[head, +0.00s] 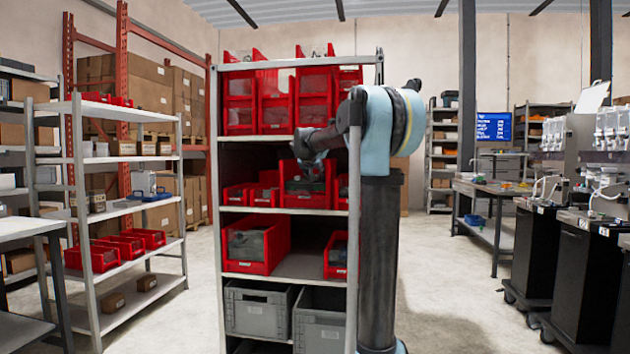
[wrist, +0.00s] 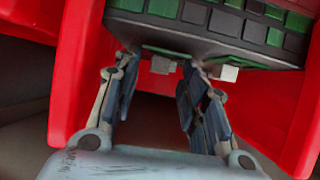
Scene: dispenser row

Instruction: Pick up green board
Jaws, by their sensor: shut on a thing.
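In the head view my gripper (head: 303,148) is at the mouth of a red bin (head: 305,199) on the middle shelf. The board cannot be made out clearly there.
The grey shelving unit (head: 285,212) holds several red bins, with grey crates (head: 258,309) at the bottom. Its right front post stands close to my arm. Another shelf rack (head: 110,214) stands left. Work tables (head: 505,195) and dark carts stand right, with open floor between.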

